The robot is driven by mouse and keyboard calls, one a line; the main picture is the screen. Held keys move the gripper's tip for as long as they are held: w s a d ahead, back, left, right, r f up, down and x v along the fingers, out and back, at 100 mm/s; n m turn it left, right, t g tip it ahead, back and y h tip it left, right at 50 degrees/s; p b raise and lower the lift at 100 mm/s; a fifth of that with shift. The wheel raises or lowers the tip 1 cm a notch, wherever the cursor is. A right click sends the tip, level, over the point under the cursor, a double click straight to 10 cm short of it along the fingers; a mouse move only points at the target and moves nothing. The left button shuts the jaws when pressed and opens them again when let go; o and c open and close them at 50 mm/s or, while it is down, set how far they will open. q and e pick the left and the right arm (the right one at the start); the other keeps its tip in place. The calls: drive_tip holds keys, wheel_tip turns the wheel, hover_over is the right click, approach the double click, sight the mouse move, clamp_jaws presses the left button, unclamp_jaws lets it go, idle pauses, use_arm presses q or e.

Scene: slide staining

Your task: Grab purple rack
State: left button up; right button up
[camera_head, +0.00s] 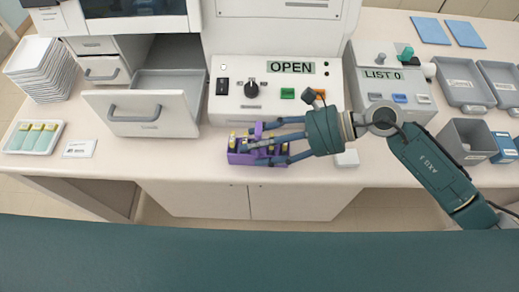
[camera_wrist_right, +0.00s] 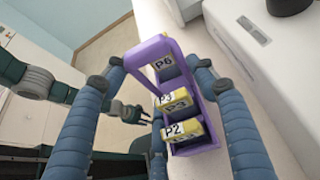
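The purple rack (camera_head: 240,158) stands on the counter below the OPEN machine and holds several yellow-topped blocks. In the right wrist view the rack (camera_wrist_right: 158,48) shows its handle frame and blocks labelled P2, P3 and P6. My right gripper (camera_head: 258,143) reaches in from the right, its fingers spread over and around the rack. In the right wrist view the right gripper's fingers (camera_wrist_right: 156,66) lie on both sides of the rack, with a gap on the left; firm contact cannot be told. My left gripper (camera_wrist_right: 130,112) appears small in the right wrist view, its opening unclear.
The OPEN machine (camera_head: 265,105) stands just behind the rack, and an open grey drawer (camera_head: 145,112) juts out left of it. The LIST 0 machine (camera_head: 388,90) and grey bins (camera_head: 465,142) are right.

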drive_tip(key=shift+r, duration=0.1)
clamp_jaws()
